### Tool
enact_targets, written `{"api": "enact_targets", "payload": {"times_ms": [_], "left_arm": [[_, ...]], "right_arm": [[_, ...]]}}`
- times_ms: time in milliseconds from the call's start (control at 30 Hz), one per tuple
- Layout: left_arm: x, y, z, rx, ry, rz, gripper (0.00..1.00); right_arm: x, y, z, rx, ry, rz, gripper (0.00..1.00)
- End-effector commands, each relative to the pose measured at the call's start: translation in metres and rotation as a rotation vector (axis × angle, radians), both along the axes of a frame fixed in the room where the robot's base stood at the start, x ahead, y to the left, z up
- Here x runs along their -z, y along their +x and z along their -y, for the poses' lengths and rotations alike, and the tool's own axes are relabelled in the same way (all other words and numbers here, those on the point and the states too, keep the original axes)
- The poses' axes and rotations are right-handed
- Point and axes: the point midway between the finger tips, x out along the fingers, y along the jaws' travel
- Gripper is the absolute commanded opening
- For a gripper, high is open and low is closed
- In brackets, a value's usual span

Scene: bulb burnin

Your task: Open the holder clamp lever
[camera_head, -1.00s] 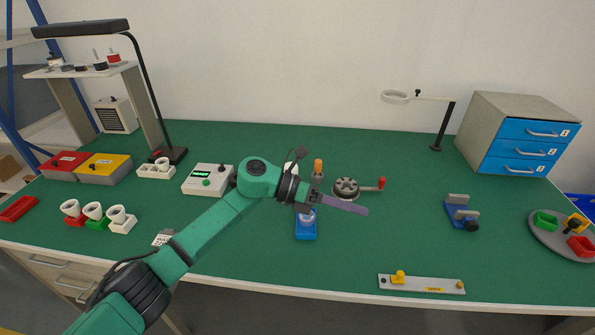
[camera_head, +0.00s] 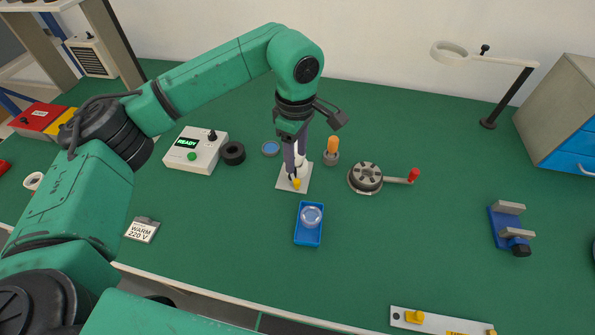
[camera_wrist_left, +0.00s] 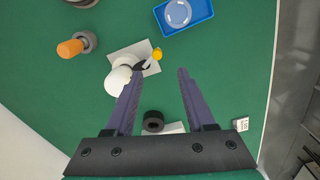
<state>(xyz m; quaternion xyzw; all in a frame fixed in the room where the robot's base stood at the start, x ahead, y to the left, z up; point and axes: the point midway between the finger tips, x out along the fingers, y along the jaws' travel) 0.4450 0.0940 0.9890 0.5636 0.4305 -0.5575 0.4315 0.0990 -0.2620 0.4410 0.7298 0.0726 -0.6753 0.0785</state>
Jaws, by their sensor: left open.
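The holder (camera_head: 308,178) is a pale square plate with a white rounded body in the middle of the table, partly hidden by my left gripper. Its clamp lever is a short dark arm with a yellow knob (camera_head: 297,184). In the left wrist view the yellow knob (camera_wrist_left: 157,53) sticks out beside the white body (camera_wrist_left: 119,80). My left gripper (camera_head: 295,166) points down at the holder with purple fingers. In the wrist view its fingers (camera_wrist_left: 159,74) are apart, with the left one overlapping the white body; contact cannot be told. My right gripper is not in view.
A blue tray (camera_head: 308,237) with a clear round piece sits in front of the holder. An orange-handled tool (camera_head: 332,147) and a round fixture with red-knobbed crank (camera_head: 366,178) stand to the right. A READY box (camera_head: 197,158) and black ring (camera_head: 233,153) are left.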

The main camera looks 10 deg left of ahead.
Motion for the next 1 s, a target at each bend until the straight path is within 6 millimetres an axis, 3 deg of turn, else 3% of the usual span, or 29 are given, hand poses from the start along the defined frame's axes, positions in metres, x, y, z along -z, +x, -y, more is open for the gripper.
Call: {"api": "enact_targets", "payload": {"times_ms": [133,300,433,667,700,833,1000], "left_arm": [[0.039,-0.001,0.0,-0.002,0.0,-0.006,0.55],[0.076,0.0,0.0,-0.001,-0.002,-0.004,0.55],[0.09,0.001,0.001,-0.001,-0.004,-0.001,0.55],[0.092,0.001,0.001,-0.002,-0.004,0.0,0.55],[0.092,0.001,0.001,-0.002,-0.004,0.0,0.47],[0.092,0.001,0.001,-0.002,-0.004,0.0,0.0],[0.092,0.001,0.0,-0.003,-0.003,0.0,0.0]], "right_arm": [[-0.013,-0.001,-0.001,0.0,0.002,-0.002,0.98],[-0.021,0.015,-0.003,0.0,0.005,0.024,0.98],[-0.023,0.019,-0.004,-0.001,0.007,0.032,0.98],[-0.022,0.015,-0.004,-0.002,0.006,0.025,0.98],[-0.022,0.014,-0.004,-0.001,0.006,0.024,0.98],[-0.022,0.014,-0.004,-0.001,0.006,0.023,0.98],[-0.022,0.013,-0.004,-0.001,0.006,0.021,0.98]]}}
